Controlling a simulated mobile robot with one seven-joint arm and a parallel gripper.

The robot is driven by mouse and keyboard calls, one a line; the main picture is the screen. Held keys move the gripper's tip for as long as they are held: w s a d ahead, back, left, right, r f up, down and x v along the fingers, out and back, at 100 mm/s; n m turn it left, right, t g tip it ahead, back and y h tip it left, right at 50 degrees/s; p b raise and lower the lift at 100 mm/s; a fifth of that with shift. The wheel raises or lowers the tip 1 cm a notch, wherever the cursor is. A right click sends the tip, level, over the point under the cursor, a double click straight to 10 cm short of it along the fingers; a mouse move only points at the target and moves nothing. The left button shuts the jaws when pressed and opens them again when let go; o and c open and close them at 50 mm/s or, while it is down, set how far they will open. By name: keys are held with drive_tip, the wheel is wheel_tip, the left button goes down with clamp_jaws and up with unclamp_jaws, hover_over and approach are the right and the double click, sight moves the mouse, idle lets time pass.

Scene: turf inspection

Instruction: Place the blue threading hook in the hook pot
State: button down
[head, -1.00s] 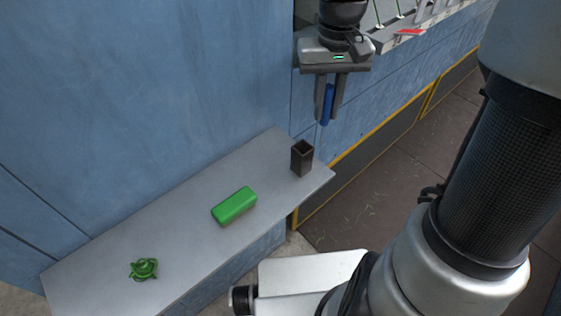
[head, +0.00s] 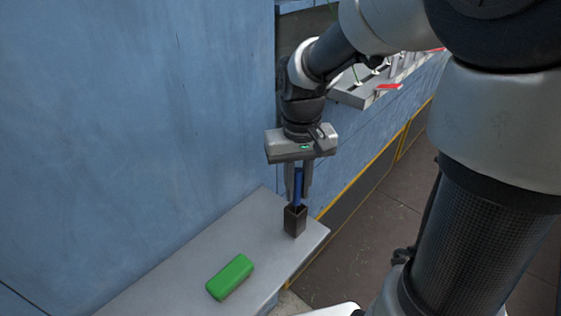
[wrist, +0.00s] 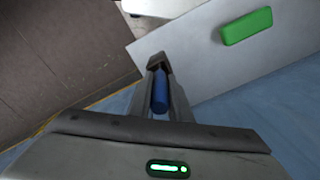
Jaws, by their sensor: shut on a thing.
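The blue threading hook (head: 298,186) is held upright between the fingers of my gripper (head: 299,192), which is shut on its handle. The hook pot (head: 295,222) is a dark, square, open-topped pot on the grey shelf, directly below the hook in the head view. The hook's lower end meets the pot's mouth in that view; how deep it goes is hidden. In the wrist view the blue handle (wrist: 160,92) lies between the fingers, with the brown pot (wrist: 158,62) just beyond its end.
The grey shelf (head: 190,262) runs along the blue wall. A green block (head: 231,277) lies on it, left of the pot. A rack with a red piece (head: 390,86) is at the upper right. The shelf's right edge is close to the pot.

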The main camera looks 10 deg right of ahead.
sight(297, 202)
drive_tip(key=shift+f, duration=1.5)
drive_tip(key=c, duration=1.6)
unclamp_jaws()
drive_tip(key=shift+c, duration=0.2)
wheel_tip(297, 202, up, 12)
drive_tip(key=shift+r+p, duration=0.15)
drive_tip(key=shift+p, duration=0.25)
